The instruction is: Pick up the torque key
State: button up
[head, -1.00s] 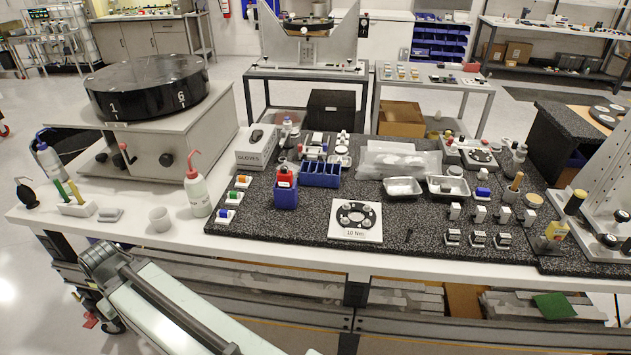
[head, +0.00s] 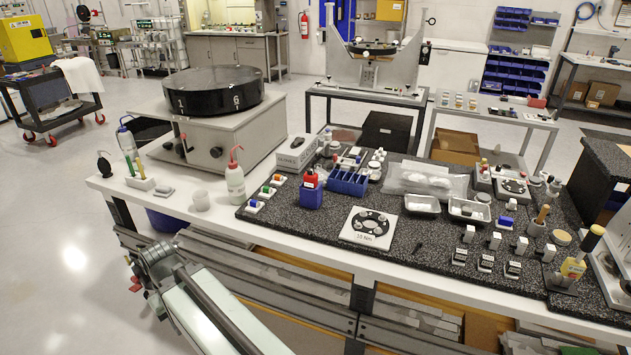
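I cannot tell for sure which item is the torque key. A small red-topped tool (head: 311,177) stands upright in a blue block (head: 311,196) on the speckled dark mat. To its right lies a white plate with a black ring and a "10 Nm" label (head: 369,228). My arm shows at the bottom left, in front of the bench. My gripper is not in view.
Several small blocks crowd the mat's right part. Two metal trays (head: 422,204) lie behind them. The floor at left is open.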

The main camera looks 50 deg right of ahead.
aim_at(310, 181)
jog(key=u, duration=0.05)
jog(key=i, duration=0.9)
jog(key=z, duration=0.05)
